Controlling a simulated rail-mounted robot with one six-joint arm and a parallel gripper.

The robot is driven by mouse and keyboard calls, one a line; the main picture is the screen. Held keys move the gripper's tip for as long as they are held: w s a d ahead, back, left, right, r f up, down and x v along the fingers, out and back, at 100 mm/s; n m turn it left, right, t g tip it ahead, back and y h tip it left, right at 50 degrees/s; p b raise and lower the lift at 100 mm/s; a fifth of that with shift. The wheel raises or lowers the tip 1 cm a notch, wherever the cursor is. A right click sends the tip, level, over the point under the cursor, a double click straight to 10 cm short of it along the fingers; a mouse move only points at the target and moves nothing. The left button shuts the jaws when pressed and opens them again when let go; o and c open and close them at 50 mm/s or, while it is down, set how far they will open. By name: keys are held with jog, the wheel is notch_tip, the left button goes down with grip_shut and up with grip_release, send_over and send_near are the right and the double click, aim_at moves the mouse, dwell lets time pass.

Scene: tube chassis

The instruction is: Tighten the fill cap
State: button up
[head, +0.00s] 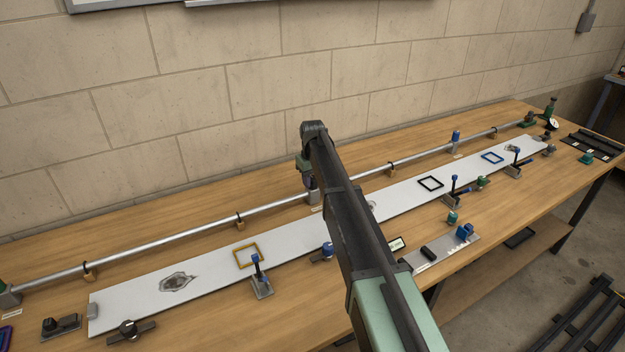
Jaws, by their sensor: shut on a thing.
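My gripper (309,182) points down at the grey fitting (313,197) on the long metal tube (190,228), near the middle of the bench. It is small and dark here, and my arm partly covers it. It is shut on what appears to be the fill cap at the top of this fitting. The cap itself is hidden between the fingers, so its angle and how it sits cannot be made out.
A long white panel (130,299) with coloured frames lies in front of the tube. Blue-handled clamps, such as one at the left (260,280), stand along its front edge. A block wall (200,100) rises behind the wooden bench (210,325).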

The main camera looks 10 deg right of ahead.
aim_at(313, 178)
dwell(0.3)
jog(key=o, duration=0.9)
notch_tip(313, 178, up, 11)
jog(key=p, duration=1.1)
jog(key=shift+f, duration=0.15)
jog(key=s+m, duration=0.1)
jog(key=s, duration=1.2)
jog(key=s+m, duration=0.1)
jog(key=s, duration=1.1)
jog(key=s+m, duration=0.1)
jog(key=s, duration=1.2)
jog(key=shift+s+m, duration=0.3)
jog(key=shift+s, duration=0.05)
